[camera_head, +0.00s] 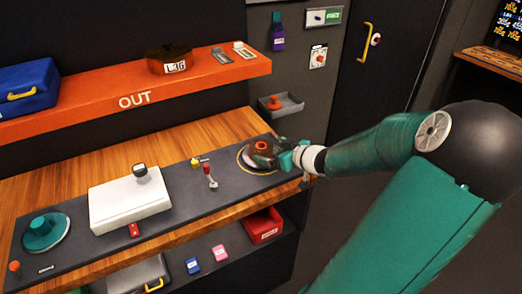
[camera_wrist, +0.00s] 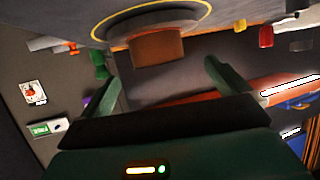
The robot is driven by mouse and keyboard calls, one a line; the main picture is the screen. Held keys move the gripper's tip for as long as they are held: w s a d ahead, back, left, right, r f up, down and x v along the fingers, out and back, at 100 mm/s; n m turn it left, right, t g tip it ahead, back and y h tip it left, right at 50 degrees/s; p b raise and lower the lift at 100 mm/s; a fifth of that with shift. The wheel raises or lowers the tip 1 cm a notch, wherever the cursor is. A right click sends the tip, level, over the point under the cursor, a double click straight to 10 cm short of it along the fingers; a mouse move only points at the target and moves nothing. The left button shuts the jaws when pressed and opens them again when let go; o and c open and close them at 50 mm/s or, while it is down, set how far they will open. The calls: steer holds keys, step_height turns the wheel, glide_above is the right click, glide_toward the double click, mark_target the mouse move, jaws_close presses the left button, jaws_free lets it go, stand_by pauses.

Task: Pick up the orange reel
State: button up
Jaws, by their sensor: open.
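The orange reel (camera_head: 261,146) stands inside a yellow ring at the right end of the dark panel, partly hidden by my gripper. In the wrist view the reel (camera_wrist: 157,52) is a brownish-orange cylinder on a round base inside the yellow ring. My gripper (camera_head: 275,154) is beside the reel at the panel's right end. In the wrist view its two green fingers (camera_wrist: 161,72) are spread apart, with the reel ahead of and between their tips. I cannot tell whether either finger touches it.
A small red-handled lever (camera_head: 210,178) and a white box (camera_head: 130,205) stand left of the reel on the panel. A teal knob (camera_head: 42,228) is at the far left. The orange shelf (camera_head: 110,102) overhangs behind. A grey wall tray (camera_head: 285,104) is behind my gripper.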

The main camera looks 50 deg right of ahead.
mark_target(257, 142)
steer(key=shift+x, duration=3.15)
steer(key=shift+d+f, duration=0.1)
steer(key=shift+d, duration=0.05)
steer(key=c, duration=1.1)
steer(key=shift+r, duration=0.8)
steer(key=s+a+r, duration=0.9)
steer(key=a+r, duration=0.1)
steer(key=r, duration=0.1)
steer(key=shift+s+a+r, duration=0.15)
steer(key=shift+s+r, duration=0.05)
steer(key=shift+s, duration=0.05)
